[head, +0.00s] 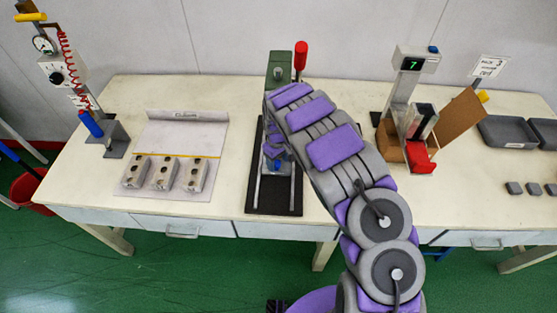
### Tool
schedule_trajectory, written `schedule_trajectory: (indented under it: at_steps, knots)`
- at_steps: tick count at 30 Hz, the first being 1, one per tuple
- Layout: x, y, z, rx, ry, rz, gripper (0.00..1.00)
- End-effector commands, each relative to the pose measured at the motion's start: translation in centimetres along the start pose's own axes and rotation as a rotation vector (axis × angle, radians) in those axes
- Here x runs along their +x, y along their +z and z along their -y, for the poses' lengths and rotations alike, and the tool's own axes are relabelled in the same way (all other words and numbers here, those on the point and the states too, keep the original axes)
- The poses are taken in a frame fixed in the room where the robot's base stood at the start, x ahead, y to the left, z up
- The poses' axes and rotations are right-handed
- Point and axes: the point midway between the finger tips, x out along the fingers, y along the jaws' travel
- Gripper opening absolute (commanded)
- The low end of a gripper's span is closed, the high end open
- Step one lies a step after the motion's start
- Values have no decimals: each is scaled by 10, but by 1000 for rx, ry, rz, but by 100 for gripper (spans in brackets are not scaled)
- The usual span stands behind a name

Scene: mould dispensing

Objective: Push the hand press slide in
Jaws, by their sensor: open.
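The hand press (280,66) stands at the middle of the table, with a green body and a red-handled lever (301,56) pointing up. Two pale rails run forward from it over a dark base plate (274,205). My gripper (272,158) is open, low over the rails in front of the press. A small blue part (278,165) shows beside the gripper, probably on the slide. My arm covers much of the press and slide, so I cannot tell whether the fingers touch the slide or how far out it is.
Left of the press, several grey blocks with holes (163,174) stand on a white sheet (187,135). A dispenser stand (98,125) is at the far left. At right are a device with a green display (413,64), a cardboard flap (460,127) and grey trays (507,132).

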Motion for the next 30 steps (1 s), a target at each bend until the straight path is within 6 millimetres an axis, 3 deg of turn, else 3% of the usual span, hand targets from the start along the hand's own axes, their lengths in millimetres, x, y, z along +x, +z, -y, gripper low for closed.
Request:
schedule_trajectory:
  at_steps: [6, 11, 30]
  knots:
    - [-3, -1, 1, -1, 0, -1, 61]
    - [-18, 0, 0, 0, -1, -2, 61]
    - [-150, 1, -3, 0, -3, -2, 61]
